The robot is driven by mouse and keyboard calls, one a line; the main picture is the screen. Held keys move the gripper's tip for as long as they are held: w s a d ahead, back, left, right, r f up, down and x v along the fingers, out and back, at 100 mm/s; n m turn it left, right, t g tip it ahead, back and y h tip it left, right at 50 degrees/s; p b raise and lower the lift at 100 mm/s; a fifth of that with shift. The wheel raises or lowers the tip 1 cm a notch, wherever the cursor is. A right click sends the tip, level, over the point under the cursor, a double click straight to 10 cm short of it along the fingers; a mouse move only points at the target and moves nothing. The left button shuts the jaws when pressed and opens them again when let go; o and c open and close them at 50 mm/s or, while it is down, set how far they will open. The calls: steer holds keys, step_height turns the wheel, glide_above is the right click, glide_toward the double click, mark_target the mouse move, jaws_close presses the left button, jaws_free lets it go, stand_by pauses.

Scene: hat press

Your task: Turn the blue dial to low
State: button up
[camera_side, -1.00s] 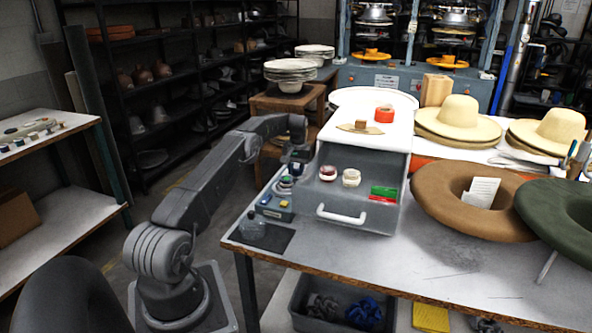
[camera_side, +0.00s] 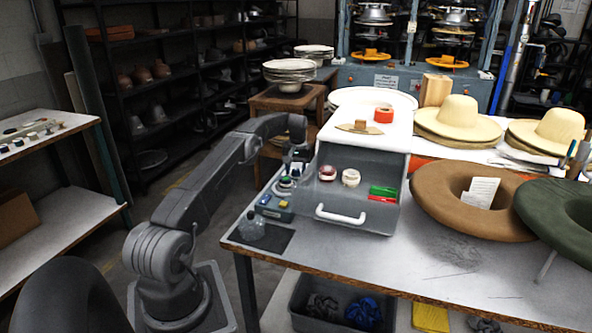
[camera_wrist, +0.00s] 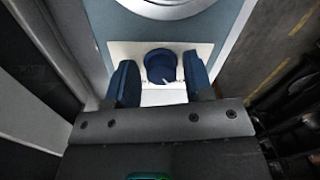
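The blue dial (camera_wrist: 160,66) sits on a white plate (camera_wrist: 125,50) in the wrist view. My gripper (camera_wrist: 159,82) is open, with one blue finger on the left of the dial and the other on the right. Gaps show between the dial and both fingers, so it is not held. In the side view my gripper (camera_side: 293,165) is small, over the left side of the grey machine by the table's edge. I cannot make out the dial there, nor any low marking in either view.
A grey drawer-like unit (camera_side: 358,210) with a white handle stands right of my gripper, holding small rolls and red and green blocks. A small control box (camera_side: 272,207) and a clear bottle (camera_side: 252,225) are in front. Hats (camera_side: 458,120) and felt rings stand at right.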

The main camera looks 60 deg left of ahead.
mark_target(297, 170)
steer(key=shift+o, duration=0.6)
step_height(297, 170, up, 7)
steer(key=shift+w+d+r, duration=0.1)
steer(key=shift+r, duration=0.1)
steer(key=shift+r, duration=0.1)
